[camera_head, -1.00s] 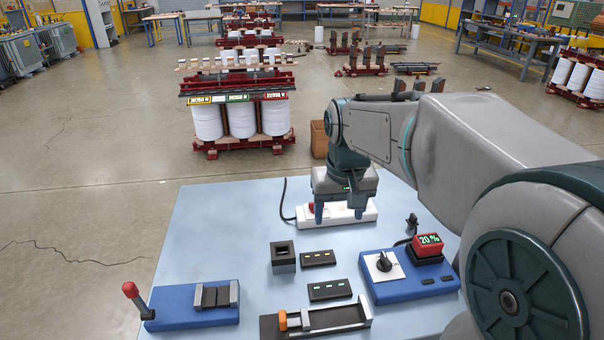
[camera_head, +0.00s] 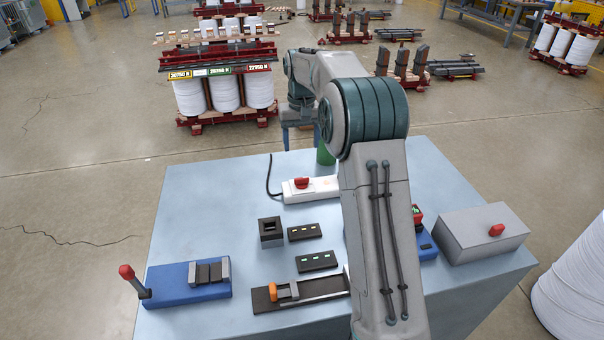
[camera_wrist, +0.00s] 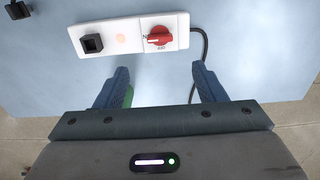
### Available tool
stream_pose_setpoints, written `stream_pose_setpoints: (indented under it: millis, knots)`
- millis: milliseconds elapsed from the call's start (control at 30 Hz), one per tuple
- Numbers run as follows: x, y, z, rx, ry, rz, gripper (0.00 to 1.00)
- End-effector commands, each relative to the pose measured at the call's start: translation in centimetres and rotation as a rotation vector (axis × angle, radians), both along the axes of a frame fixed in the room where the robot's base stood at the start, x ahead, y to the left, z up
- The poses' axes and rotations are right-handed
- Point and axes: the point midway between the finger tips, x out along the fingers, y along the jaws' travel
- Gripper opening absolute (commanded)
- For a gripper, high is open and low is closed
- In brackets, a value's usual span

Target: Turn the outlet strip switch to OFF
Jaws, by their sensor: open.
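The white outlet strip (camera_head: 325,187) lies near the back of the blue table, with a red rotary switch (camera_head: 302,183) at its left end. In the wrist view the strip (camera_wrist: 103,42) is at the top. Its red switch (camera_wrist: 161,36) stands at its right part, with a white mark toward a letter N at its left. Small lettering under the switch reads as OFF upside down. My gripper (camera_wrist: 163,83) is open and empty, its fingertips apart from the strip. In the head view my gripper (camera_head: 301,137) is at the table's back edge, beyond the strip.
A green object (camera_head: 325,153) stands behind the strip, close to my gripper. A black cable (camera_head: 270,175) runs from the strip's left end. A grey box (camera_head: 482,232) with a red knob is at right. A blue lever device (camera_head: 180,285) is front left.

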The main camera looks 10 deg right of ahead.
Motion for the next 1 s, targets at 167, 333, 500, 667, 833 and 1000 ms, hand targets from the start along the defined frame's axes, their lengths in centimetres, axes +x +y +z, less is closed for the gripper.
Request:
stream_pose_setpoints:
  millis: [167, 333, 500, 667, 833, 1000]
  knots:
    - [-0.2, 0.0, -3.6, 0.0, 0.006, 0.0, 0.64]
    - [-0.2, 0.0, -7.3, 0.001, 0.005, -0.001, 0.64]
    - [-0.1, 0.0, -10.1, 0.0, 0.004, -0.001, 0.64]
    - [-0.1, 0.0, -11.6, 0.0, 0.002, 0.0, 0.64]
    - [-0.1, 0.0, -12.1, 0.0, 0.0, 0.0, 0.64]
    - [-0.1, 0.0, -12.1, 0.0, 0.0, 0.0, 0.64]
